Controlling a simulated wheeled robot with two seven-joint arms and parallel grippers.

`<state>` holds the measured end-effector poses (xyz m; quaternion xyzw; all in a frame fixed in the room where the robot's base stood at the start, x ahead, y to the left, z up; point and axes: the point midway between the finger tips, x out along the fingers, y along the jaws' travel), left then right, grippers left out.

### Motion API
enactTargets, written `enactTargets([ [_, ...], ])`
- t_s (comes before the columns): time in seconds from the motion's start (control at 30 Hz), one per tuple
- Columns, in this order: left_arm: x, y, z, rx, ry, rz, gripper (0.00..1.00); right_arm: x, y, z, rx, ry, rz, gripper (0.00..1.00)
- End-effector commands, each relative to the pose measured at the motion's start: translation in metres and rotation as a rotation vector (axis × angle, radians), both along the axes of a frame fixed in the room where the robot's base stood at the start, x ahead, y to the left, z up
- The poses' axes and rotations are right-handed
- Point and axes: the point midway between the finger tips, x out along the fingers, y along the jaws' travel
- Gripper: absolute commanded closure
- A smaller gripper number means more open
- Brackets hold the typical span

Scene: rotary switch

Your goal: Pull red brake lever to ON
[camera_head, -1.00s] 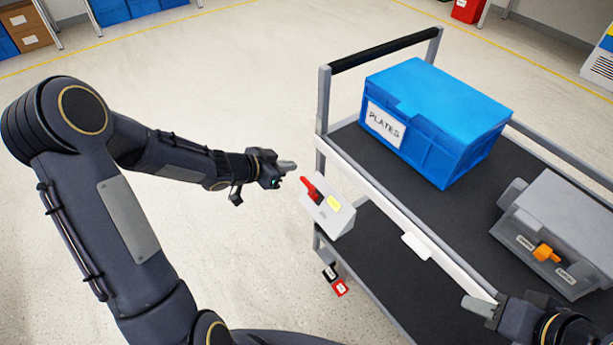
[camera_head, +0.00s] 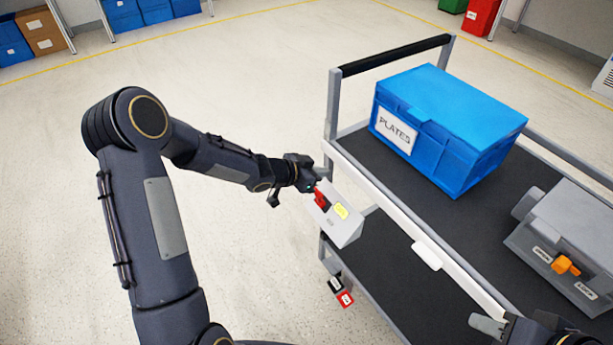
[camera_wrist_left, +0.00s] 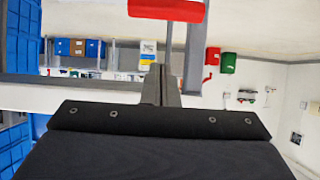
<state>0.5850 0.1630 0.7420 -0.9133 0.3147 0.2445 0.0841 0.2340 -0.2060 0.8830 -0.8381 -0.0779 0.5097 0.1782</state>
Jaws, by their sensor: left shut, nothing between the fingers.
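The red brake lever (camera_head: 320,198) sticks up from a light grey box (camera_head: 341,230) with a yellow label, mounted on the cart's near side at its left end. My left gripper (camera_head: 321,177) is right beside the lever's upper end; contact cannot be made out. Its fingers are shut and empty. In the left wrist view, a red bar (camera_wrist_left: 166,8), apparently the lever's grip, crosses the top edge beyond the closed fingertips (camera_wrist_left: 162,68). My right gripper (camera_head: 487,325) is at the bottom right, partly cut off, its finger gap not visible.
The cart (camera_head: 360,168) carries a blue PLATES crate (camera_head: 447,125) and a grey box (camera_head: 570,235) with an orange knob (camera_head: 565,265). Black and red tags (camera_head: 345,299) hang low on its left. Open floor (camera_head: 225,95) lies left of the cart.

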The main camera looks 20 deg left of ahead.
Motion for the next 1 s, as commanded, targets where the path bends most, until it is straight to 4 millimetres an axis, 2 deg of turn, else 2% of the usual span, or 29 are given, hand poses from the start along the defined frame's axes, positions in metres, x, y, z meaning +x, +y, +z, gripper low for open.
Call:
enactTargets([
  [0.07,0.011,-0.010,-0.011,0.001,0.001,-0.002,1.00,0.000,0.000,-0.006,0.000,0.000,0.000,0.64],
  [0.13,0.000,0.001,-0.019,0.002,0.004,0.004,1.00,0.000,0.000,-0.009,0.000,0.000,0.000,0.64],
  [0.3,-0.011,0.010,-0.029,0.001,0.001,0.002,1.00,0.000,0.000,-0.012,0.000,0.000,0.000,0.64],
  [0.8,-0.016,0.013,-0.033,0.000,-0.001,0.002,1.00,0.000,0.000,-0.013,0.000,0.000,0.000,0.64],
  [1.0,-0.019,0.015,-0.037,-0.020,-0.027,0.002,1.00,0.000,0.000,-0.024,0.000,0.000,0.000,0.64],
])
